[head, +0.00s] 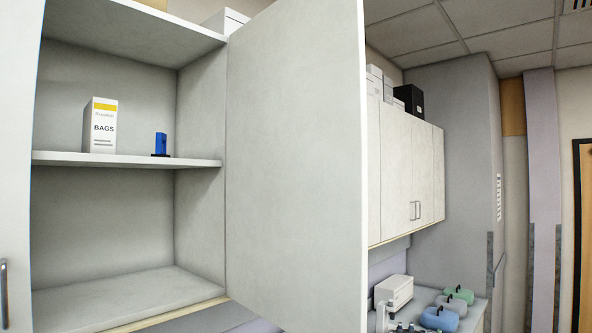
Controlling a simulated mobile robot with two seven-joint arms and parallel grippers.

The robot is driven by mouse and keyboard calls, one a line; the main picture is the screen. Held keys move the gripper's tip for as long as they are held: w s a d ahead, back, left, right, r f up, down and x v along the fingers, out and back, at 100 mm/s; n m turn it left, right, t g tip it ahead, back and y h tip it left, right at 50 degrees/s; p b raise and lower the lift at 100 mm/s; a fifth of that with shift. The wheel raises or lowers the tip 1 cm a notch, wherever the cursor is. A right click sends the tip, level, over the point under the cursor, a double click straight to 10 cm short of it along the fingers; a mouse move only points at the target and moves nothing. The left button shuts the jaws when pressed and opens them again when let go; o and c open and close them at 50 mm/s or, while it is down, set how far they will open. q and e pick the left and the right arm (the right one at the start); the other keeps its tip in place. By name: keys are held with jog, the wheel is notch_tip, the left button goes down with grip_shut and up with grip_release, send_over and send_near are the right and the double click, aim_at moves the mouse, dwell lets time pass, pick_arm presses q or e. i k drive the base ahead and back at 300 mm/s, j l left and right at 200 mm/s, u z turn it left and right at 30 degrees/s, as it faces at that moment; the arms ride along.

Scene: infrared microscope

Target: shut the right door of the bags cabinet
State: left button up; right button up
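The bags cabinet fills the left and middle of the head view. Its right door (292,165) stands wide open, hinged at the right side of the opening and swung out toward me. No handle shows on the face of this door that I see. The cabinet's left door (15,150), with a grey handle (4,295), shows at the left edge and looks shut. On the middle shelf (130,160) stand a white and yellow box marked BAGS (101,125) and a small blue object (160,144). Neither of my grippers is in view.
Beyond the open door, another wall cabinet (400,175) is shut, with boxes (409,99) on top. Below it, a bench (470,318) holds a white box (394,289) and several rounded green, grey and blue items (458,294). The cabinet's lower shelf (130,298) is empty.

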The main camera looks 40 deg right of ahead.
aim_at(297, 209)
jog(key=i+l, duration=0.1)
jog(key=l, duration=0.65)
jog(key=i+l, duration=0.1)
jog(key=l, duration=0.65)
jog(key=i+l+u, duration=0.1)
jog(key=l, duration=0.65)
jog(key=l+u, duration=0.25)
jog(key=l, duration=0.5)
jog(key=l+u, duration=0.25)
jog(key=u, duration=0.7)
jog(key=k+l+u, duration=0.1)
jog(key=u, duration=0.3)
jog(key=k+l+u, duration=0.2)
jog(key=u, duration=0.15)
jog(key=k+l+u, duration=0.1)
jog(key=u, duration=0.3)
